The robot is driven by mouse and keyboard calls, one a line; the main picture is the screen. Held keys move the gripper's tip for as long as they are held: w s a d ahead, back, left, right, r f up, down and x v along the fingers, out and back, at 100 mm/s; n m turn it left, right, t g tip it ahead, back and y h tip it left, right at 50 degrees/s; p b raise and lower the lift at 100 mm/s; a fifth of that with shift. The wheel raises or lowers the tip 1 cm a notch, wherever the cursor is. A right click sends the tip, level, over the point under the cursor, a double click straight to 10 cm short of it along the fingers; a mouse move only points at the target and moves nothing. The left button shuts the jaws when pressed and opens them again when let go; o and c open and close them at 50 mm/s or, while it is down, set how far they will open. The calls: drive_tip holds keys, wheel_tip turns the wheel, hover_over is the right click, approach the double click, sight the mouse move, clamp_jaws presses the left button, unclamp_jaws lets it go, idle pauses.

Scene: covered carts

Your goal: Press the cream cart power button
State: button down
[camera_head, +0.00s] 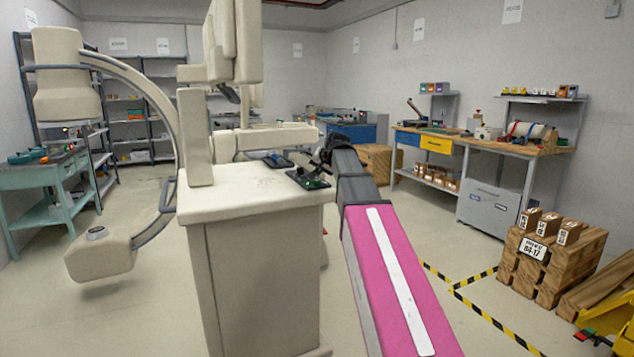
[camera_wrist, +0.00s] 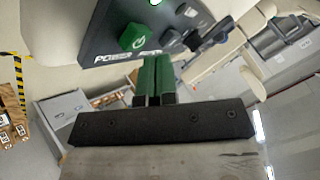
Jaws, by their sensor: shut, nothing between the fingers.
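The cream cart (camera_head: 250,205) stands in front of me, with a dark control panel (camera_head: 310,181) at the right end of its top. In the wrist view the panel (camera_wrist: 105,38) carries a square green power button (camera_wrist: 135,36) with a power symbol and a POWER label below it. A small green light glows above the button. My gripper (camera_wrist: 153,58) is shut and empty, its green fingertips just below the label in the picture. They appear apart from the button; the exact depth gap is hard to tell.
A second dark panel (camera_head: 271,160) lies further back on the cart top. The cart's column and curved arm (camera_head: 150,95) rise at the left. A workbench (camera_head: 500,140) and stacked wooden crates (camera_head: 550,262) stand at the right. Open floor lies between.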

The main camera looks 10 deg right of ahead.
drive_tip(key=shift+r, duration=0.1)
drive_tip(key=shift+r, duration=2.9)
